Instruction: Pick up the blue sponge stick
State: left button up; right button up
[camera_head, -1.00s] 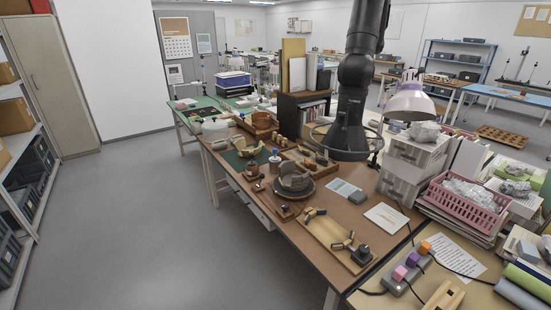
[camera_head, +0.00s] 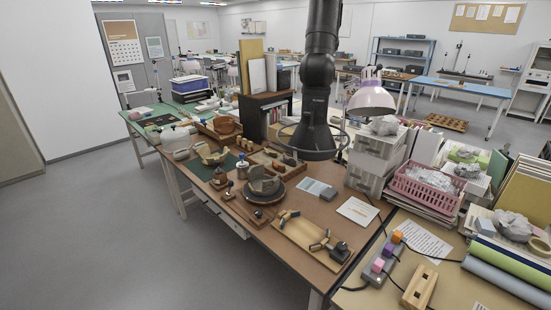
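I cannot make out the blue sponge stick for certain. A small upright thing with a blue top (camera_head: 242,158) stands on the worktable (camera_head: 300,273) behind the round dark turntable (camera_head: 281,194); it is too small to tell whether it is a stick or a bottle. A grey-brown sherd vessel (camera_head: 264,183) sits on the turntable. Neither of my grippers is in view.
A black jointed arm with a ring-edged hood (camera_head: 316,140) hangs over the table. A wooden tray (camera_head: 300,232) with dark-ended pieces lies in front. White drawers (camera_head: 372,165), a lamp (camera_head: 371,98) and a pink basket (camera_head: 428,190) crowd the right. Open floor (camera_head: 110,235) is left.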

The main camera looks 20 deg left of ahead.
aim_at(242, 156)
jog(key=j+z, duration=0.2)
jog(key=j, duration=0.8)
jog(key=j+z, duration=0.2)
jog(key=j, duration=0.8)
jog(key=j+z, duration=0.2)
jog(key=j, duration=0.8)
jog(key=k, duration=0.05)
